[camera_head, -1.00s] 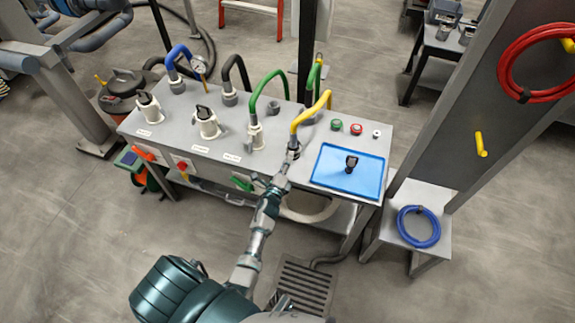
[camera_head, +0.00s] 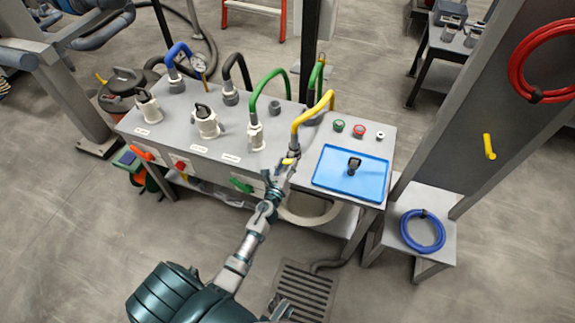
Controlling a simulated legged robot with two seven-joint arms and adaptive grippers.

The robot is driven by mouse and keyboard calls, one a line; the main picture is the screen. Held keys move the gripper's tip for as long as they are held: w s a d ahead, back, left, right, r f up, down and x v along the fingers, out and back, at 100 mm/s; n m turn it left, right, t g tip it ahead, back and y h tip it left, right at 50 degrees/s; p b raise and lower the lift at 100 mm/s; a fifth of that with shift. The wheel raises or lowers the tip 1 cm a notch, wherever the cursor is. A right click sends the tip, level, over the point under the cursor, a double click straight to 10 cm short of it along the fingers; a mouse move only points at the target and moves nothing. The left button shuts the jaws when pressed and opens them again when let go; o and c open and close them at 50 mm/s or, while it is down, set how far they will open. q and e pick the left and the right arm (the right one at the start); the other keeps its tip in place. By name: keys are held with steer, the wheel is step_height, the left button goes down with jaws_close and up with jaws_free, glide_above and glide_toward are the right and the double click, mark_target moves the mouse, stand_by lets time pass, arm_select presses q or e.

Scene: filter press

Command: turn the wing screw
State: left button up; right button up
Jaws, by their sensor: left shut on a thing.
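My left gripper (camera_head: 285,172) reaches up to the front edge of the grey bench, just below the base of the yellow hose (camera_head: 311,116). It is shut on a small part there, which I take to be the wing screw. A bit of yellow shows at the fingertips. The gripper hides most of this part, so its shape and angle cannot be told.
The grey bench (camera_head: 178,131) carries white fittings, a green hose (camera_head: 265,92) and a blue tray (camera_head: 351,174) holding a black-handled object (camera_head: 354,164). Green and red buttons sit behind the tray. A stool with a blue hose coil (camera_head: 422,231) stands right. A floor grate (camera_head: 304,290) lies in front.

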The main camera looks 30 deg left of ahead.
arm_select(q)
steer(key=shift+d+m, duration=0.15)
steer(key=shift+m, duration=0.45)
steer(key=o, duration=1)
steer(key=shift+o, duration=0.8)
steer(key=shift+s, duration=0.25)
steer(key=v, duration=1.1)
steer(key=shift+s+d, duration=0.3)
steer(key=shift+d, duration=0.05)
steer(key=shift+a, duration=0.1)
